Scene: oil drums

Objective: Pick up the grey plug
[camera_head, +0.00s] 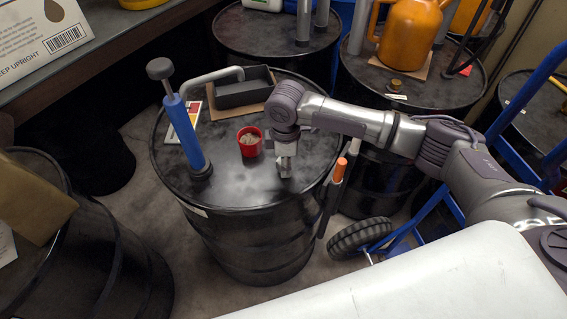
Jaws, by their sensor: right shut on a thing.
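My right gripper (284,170) points down over the right part of the middle black drum's top (235,190). It is shut on the grey plug, at or just above the drum top. The plug is small and mostly hidden by the grey fingers, so its outline and whether it still touches the drum are hard to tell. My left gripper is not in view.
On the same drum stand a red cup (249,141), a blue hand pump (184,130) and a dark open tray (245,90). An orange-tipped tool (338,172) hangs at its right side. A blue hand truck (425,212) stands right; other drums surround it.

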